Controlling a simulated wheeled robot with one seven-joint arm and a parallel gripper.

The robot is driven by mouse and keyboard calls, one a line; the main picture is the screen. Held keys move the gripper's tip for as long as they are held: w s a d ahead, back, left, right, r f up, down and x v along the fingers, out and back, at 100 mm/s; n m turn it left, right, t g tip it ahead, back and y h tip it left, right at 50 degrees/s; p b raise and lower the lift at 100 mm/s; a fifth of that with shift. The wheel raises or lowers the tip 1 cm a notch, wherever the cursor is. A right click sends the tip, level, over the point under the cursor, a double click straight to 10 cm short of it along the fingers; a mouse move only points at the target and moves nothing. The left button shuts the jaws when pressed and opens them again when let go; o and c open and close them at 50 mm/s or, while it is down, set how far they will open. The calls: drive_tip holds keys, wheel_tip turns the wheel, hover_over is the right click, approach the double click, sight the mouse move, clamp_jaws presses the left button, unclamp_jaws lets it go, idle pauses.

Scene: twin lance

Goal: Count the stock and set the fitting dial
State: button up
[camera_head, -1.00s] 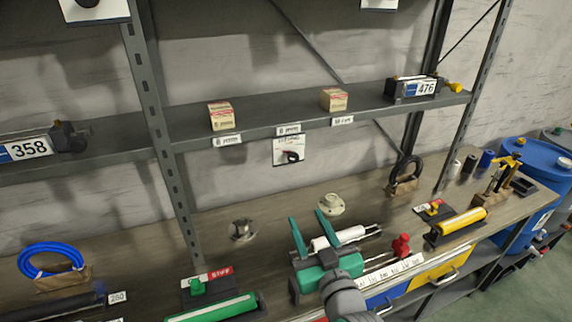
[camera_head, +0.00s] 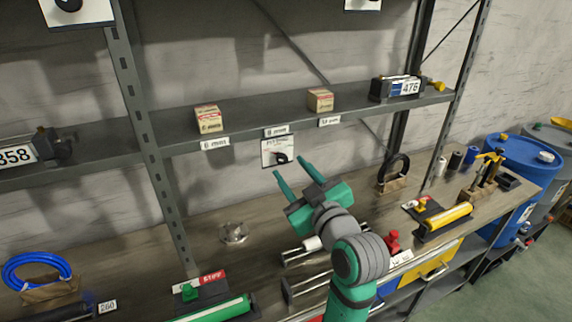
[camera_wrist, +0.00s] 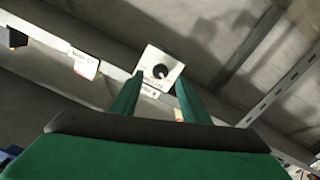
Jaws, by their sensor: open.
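A white dial card with a black knob (camera_head: 278,155) hangs under the front edge of the middle shelf. In the wrist view the dial (camera_wrist: 160,72) is seen ahead, between and beyond the fingertips. My gripper (camera_head: 290,172) is open and empty, raised in front of the dial and apart from it. On the shelf stand two small cream and red boxes, one at left (camera_head: 208,119) and one at right (camera_head: 320,99), each near a white shelf label. A third label (camera_head: 276,131) sits above the dial with no box behind it. The label text is too small to read surely.
Counters reading 476 (camera_head: 408,87) and 358 (camera_head: 18,156) sit on the shelf. Two more dial cards show at the top, left (camera_head: 75,12) and right. The bench holds a blue hose coil (camera_head: 38,270), a green roller (camera_head: 215,308), a yellow roller (camera_head: 445,221) and a metal flange (camera_head: 233,233).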

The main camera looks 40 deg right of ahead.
sight(284, 160)
drive_tip(key=shift+x, duration=1.9)
drive_tip(key=shift+c, duration=0.4)
clamp_jaws()
drive_tip(key=m, duration=1.1)
drive_tip(key=shift+d+m, duration=0.1)
drive_tip(key=shift+m, duration=0.3)
